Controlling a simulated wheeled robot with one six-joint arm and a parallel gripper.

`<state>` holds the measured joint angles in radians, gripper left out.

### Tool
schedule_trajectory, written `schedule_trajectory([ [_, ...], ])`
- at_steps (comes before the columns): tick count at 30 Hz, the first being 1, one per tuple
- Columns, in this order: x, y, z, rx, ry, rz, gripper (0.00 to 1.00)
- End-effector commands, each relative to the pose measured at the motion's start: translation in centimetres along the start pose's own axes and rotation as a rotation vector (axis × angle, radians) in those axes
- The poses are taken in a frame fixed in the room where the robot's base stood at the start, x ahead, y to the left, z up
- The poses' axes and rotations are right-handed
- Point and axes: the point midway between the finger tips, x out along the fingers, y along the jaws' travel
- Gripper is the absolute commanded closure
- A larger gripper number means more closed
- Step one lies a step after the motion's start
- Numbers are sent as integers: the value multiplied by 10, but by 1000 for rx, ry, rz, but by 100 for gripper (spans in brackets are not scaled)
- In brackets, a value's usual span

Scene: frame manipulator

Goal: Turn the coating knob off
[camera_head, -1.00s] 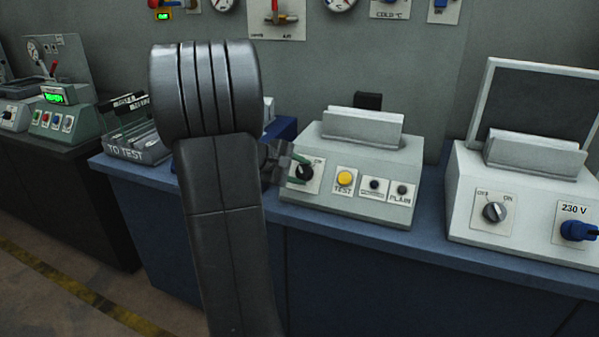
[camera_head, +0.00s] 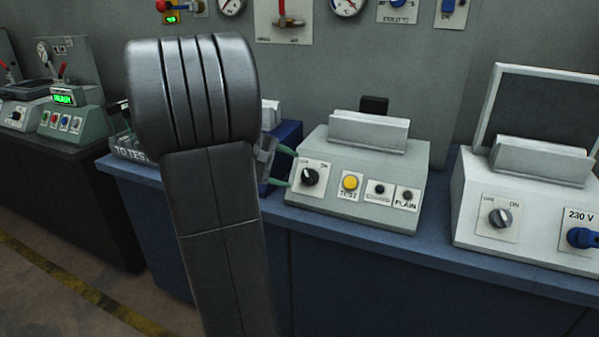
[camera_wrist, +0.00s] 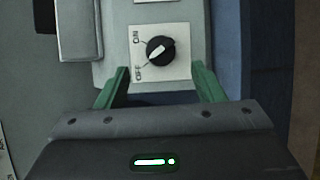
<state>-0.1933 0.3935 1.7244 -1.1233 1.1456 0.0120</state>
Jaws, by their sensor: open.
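A black round knob (camera_head: 311,176) sits on a white plate at the left of the middle grey-white box's sloped front (camera_head: 400,213). In the wrist view the knob (camera_wrist: 160,50) stands beside ON and OFF labels, and its white mark points towards OFF. My gripper (camera_head: 286,167) is open, with its green fingers just left of the knob and apart from it in the head view. In the wrist view my gripper (camera_wrist: 160,72) has one finger on each side, short of the knob, with nothing between them. My arm hides part of the bench behind it.
A yellow TEST button (camera_head: 350,183) and small black buttons (camera_head: 378,190) sit right of the knob. A TO TEST tray (camera_head: 128,150) is partly behind my arm.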

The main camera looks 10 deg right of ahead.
Motion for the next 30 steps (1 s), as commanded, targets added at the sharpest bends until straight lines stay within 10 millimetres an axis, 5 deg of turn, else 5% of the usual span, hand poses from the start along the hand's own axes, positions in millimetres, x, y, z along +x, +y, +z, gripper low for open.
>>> schedule_trajectory([
  [6, -45, 1, 0, 0, 4, 1, 38],
  [12, -64, 0, -1, -1, 3, 0, 38],
  [25, -66, 0, 0, -1, 0, -1, 38],
  [30, -53, -1, 0, 0, -3, -2, 38],
])
